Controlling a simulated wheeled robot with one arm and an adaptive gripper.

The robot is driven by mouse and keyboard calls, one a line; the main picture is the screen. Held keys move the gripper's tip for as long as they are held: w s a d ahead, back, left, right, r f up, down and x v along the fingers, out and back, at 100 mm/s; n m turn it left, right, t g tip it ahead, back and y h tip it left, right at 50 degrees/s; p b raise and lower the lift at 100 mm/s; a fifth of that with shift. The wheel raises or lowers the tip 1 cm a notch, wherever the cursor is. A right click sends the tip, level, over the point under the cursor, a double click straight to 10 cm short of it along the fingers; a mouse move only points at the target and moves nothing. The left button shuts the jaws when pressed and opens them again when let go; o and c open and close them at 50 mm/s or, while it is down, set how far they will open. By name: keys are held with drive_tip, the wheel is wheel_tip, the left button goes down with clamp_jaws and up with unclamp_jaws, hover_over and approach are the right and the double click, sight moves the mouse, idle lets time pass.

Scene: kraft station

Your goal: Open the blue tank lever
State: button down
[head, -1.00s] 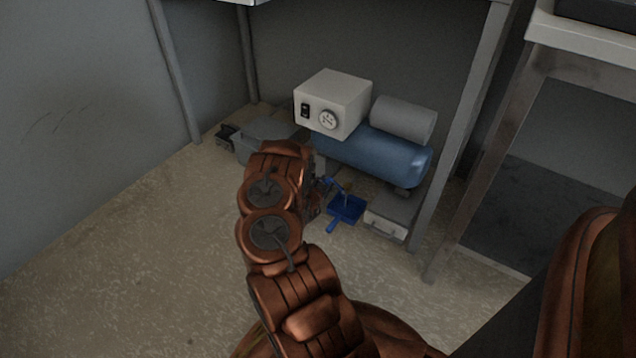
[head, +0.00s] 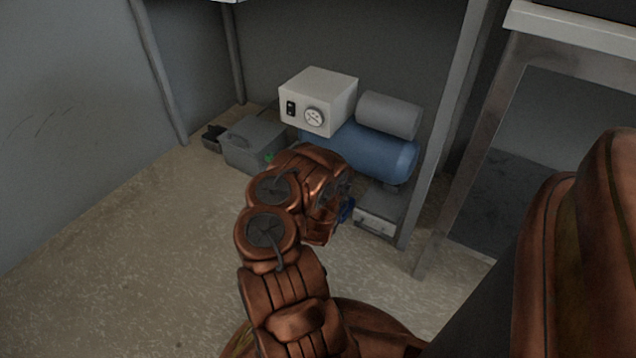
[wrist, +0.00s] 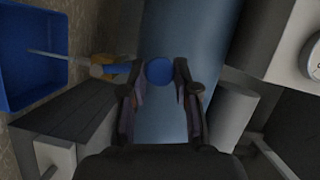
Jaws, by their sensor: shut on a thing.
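The blue tank (head: 385,155) lies on its side under the bench, with a white control box (head: 318,100) and a grey cylinder (head: 389,115) above it. Its blue surface fills the middle of the wrist view (wrist: 180,40). The round blue lever end (wrist: 159,71) shows there between the fingertips. My gripper (wrist: 160,78) is shut on this lever, with one finger at each side of it. In the head view my arm hides the lever and the fingertips.
Bench legs (head: 440,120) stand close at right. The floor at left is clear.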

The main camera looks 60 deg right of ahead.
drive_tip(key=shift+s+m, duration=0.35)
drive_tip(key=shift+m, duration=0.05)
drive_tip(key=shift+h, duration=0.3)
drive_tip(key=c, duration=0.9)
unclamp_jaws()
drive_tip(key=shift+o, duration=0.2)
drive_tip(key=v, duration=1.2)
